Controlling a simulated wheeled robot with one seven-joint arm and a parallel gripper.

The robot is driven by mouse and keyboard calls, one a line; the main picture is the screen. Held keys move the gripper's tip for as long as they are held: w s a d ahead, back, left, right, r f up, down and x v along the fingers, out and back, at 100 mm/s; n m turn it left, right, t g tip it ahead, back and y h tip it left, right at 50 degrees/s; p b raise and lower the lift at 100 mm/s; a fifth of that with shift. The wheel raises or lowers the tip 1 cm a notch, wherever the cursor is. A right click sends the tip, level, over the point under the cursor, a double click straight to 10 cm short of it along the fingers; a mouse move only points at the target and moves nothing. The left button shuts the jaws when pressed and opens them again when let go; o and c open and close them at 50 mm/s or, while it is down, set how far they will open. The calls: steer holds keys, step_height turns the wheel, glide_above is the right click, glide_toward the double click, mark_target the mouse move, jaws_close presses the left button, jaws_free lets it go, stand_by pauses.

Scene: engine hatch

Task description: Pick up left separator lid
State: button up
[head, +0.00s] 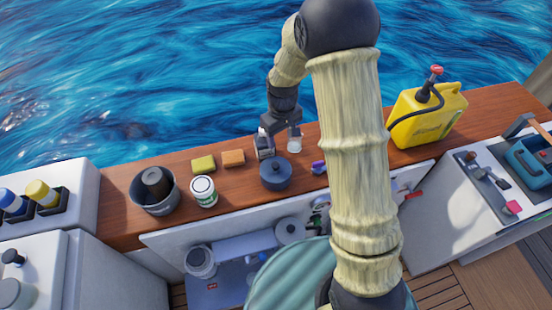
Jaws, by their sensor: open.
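A dark blue round lid with a small knob on top (275,176) lies on the wooden counter; it appears to be the left separator lid. My gripper (279,147) is open and empty, pointing down just behind the lid in the head view. I cannot tell its exact height or whether it touches anything. Below, in the open hatch, a pale cylinder with an open top (200,261) stands at the left. A grey round lidded thing (290,230) stands further right, partly hidden by my arm.
On the wooden counter (122,220), left of the lid, are an orange sponge (233,158), a yellow-green sponge (203,164), a white-green can (204,191) and a dark bucket (155,198). A yellow jerrycan (425,117) stands right. A purple object (318,167) lies near my arm.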

steer(key=shift+w+a+r+n+p, duration=0.2)
steer(key=shift+w+a+r+p, duration=0.2)
steer(key=shift+r+p, duration=0.2)
steer(key=shift+w+a+r+n+p, duration=0.2)
steer(key=shift+w+a+r+p, duration=0.25)
steer(key=shift+p, duration=0.2)
steer(key=shift+s+d, duration=0.1)
steer(key=shift+s, duration=0.05)
steer(key=p, duration=0.4)
glide_above(276, 164)
step_height(276, 164, down, 12)
steer(key=shift+f, duration=0.1)
steer(key=shift+s+f+p, duration=0.1)
steer(key=shift+f+p, duration=0.35)
steer(key=shift+p, duration=0.1)
steer(key=shift+f+p, duration=0.95)
steer(key=shift+f, duration=1.15)
